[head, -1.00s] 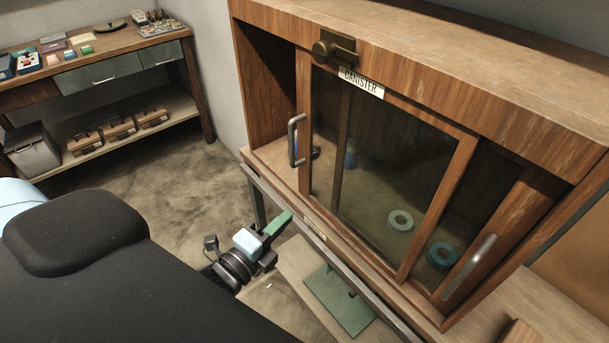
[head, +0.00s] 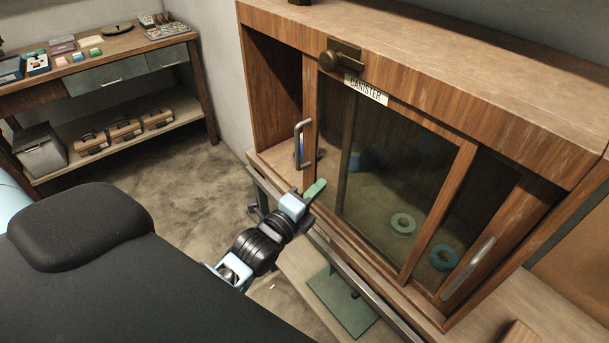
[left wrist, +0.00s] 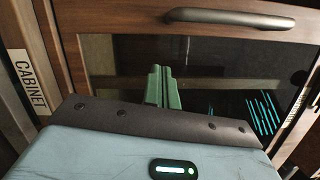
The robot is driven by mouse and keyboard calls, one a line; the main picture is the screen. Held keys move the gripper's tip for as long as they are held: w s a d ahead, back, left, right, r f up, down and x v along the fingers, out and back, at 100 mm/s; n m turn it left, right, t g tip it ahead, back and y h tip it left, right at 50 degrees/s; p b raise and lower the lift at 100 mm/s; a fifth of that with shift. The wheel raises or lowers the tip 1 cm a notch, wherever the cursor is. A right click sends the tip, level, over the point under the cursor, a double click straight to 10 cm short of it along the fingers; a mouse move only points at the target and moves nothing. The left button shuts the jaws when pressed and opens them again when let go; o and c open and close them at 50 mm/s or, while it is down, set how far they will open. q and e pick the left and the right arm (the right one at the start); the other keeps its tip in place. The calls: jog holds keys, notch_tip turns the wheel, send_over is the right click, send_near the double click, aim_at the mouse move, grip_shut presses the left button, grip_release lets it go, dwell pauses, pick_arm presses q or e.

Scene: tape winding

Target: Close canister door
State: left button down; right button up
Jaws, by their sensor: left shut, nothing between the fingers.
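The canister cabinet (head: 420,62) is a wooden case with glazed wood-framed doors. Its left door (head: 310,130), with an upright metal handle (head: 303,143), stands away from the cabinet's left side wall, leaving a gap there. A right door panel with a slanting metal handle (head: 468,268) is at the other end. My left gripper (head: 316,190) has its green fingers together and empty, in front of the left door's lower part, below and right of the handle. In the left wrist view the shut fingers (left wrist: 162,82) point at the dark glass, with the handle (left wrist: 230,17) above. Fingertip contact is unclear.
A metal rail (head: 340,265) runs along the cabinet's front. Rolls of tape (head: 403,223) lie behind the glass. A brass latch (head: 340,58) sits on the top beam. A workbench (head: 120,50) with small items stands at the far left; the floor between is clear.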

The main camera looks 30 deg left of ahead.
aim_at(315, 168)
pick_arm(q)
jog(key=shift+w+a+r+p, duration=0.15)
jog(key=shift+w+a, duration=0.15)
jog(key=shift+a, duration=0.3)
jog(key=shift+w+a+r+p, duration=0.1)
jog(key=shift+w+a, duration=0.2)
jog(key=shift+a, duration=0.3)
jog(key=shift+w+a+r+p, duration=0.15)
jog(key=shift+w+a, duration=0.15)
jog(key=shift+a, duration=0.3)
pick_arm(e)
jog(key=shift+w+r, duration=0.35)
jog(key=shift+r, duration=0.2)
